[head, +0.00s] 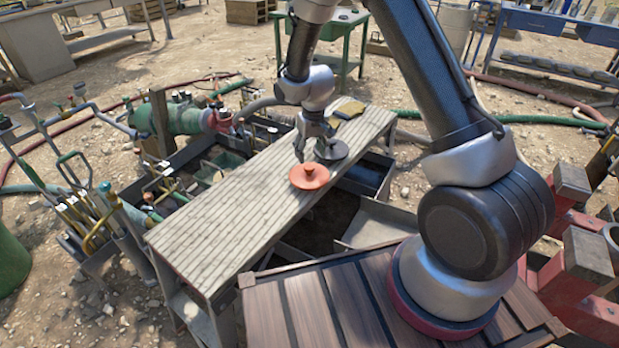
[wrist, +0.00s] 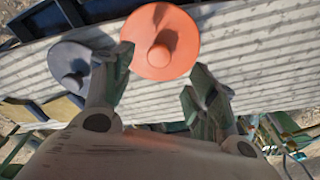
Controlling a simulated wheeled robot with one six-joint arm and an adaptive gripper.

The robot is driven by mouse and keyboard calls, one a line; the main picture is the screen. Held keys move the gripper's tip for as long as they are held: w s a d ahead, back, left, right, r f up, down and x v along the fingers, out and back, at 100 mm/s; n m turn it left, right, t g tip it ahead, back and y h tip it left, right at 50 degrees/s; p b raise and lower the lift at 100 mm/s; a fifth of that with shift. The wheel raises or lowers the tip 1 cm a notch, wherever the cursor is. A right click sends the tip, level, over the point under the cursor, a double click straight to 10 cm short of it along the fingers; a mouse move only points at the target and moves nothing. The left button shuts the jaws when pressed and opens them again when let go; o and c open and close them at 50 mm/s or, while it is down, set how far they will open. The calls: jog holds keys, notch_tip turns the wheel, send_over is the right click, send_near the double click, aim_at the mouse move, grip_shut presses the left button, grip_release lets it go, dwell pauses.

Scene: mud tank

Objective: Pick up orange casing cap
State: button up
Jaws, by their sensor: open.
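The orange casing cap (head: 309,177) is a round disc with a knob on top, lying flat on the ribbed grey bench. In the wrist view the orange cap (wrist: 160,44) sits just beyond and between my fingertips, its knob facing the camera. My gripper (head: 315,150) is above the bench, at the far side of the cap in the head view. In the wrist view my gripper (wrist: 157,85) has its two fingers spread apart with nothing between them. Whether a fingertip touches the cap's rim cannot be told.
A grey cap (head: 333,149) of similar shape lies close behind the orange one; the grey cap also shows in the wrist view (wrist: 70,66). A yellowish cloth (head: 350,109) lies at the bench's far end. The near part of the bench (head: 215,235) is clear. Tools and pipes crowd the left.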

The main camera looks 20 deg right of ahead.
aim_at(309, 167)
jog(key=f, duration=0.5)
jog(key=w+f, duration=0.1)
jog(key=f, duration=0.2)
jog(key=shift+w+a, duration=0.1)
jog(key=c, duration=1.2)
